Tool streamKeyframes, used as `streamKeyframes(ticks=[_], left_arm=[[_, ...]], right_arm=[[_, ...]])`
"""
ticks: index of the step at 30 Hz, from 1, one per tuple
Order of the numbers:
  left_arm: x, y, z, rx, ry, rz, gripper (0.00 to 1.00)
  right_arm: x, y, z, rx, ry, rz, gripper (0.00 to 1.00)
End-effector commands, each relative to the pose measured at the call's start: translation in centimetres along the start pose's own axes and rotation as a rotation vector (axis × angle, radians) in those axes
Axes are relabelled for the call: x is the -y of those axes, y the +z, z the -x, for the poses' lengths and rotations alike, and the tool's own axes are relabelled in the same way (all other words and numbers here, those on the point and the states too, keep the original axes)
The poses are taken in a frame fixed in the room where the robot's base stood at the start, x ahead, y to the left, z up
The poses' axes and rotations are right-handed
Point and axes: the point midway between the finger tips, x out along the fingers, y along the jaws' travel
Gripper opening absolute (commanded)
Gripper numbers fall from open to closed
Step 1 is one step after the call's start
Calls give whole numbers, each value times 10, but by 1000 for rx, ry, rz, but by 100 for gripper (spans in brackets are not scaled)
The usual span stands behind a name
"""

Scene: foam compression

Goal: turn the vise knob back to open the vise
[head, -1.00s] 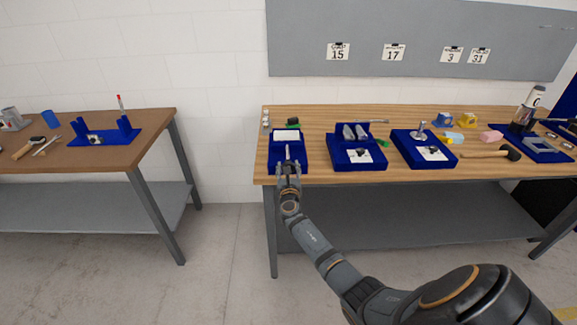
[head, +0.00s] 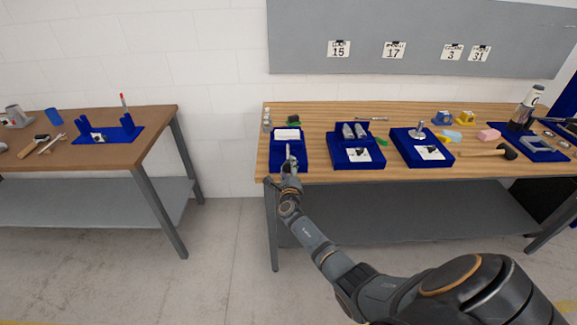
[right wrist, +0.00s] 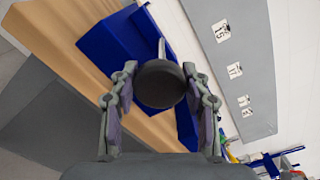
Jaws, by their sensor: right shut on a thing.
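The blue vise (head: 304,160) stands at the left end of the right-hand wooden bench, with a white block (head: 287,135) in its back part. A pale screw rod (head: 288,150) runs from the vise toward me. In the right wrist view the blue vise body (right wrist: 108,42) lies behind a dark round knob (right wrist: 160,84) on the rod (right wrist: 161,48). My right gripper (head: 289,168) is at the front of the vise. Its two fingers (right wrist: 160,100) stand on either side of the knob and are shut on it. My left gripper is not in view.
Two blue fixtures (head: 374,163) (head: 440,160) stand to the right of the vise. A mallet (head: 485,153) and colored blocks (head: 489,135) lie further right. Small bottles (head: 267,120) stand behind the vise at left. A floor gap separates this bench from the left one.

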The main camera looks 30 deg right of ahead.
Motion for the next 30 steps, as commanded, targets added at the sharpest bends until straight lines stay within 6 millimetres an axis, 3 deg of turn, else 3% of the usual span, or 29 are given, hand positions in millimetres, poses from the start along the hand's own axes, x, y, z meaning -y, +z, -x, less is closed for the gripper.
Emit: streamKeyframes(ticks=[12,28,29,30], left_arm=[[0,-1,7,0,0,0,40],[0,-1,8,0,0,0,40],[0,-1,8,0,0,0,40],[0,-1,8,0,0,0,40]], right_arm=[[-2,-1,1,-2,3,174,16],[-2,-2,1,-2,4,198,16],[-2,-1,1,-2,4,198,48],[-2,-2,1,-2,4,198,54]])
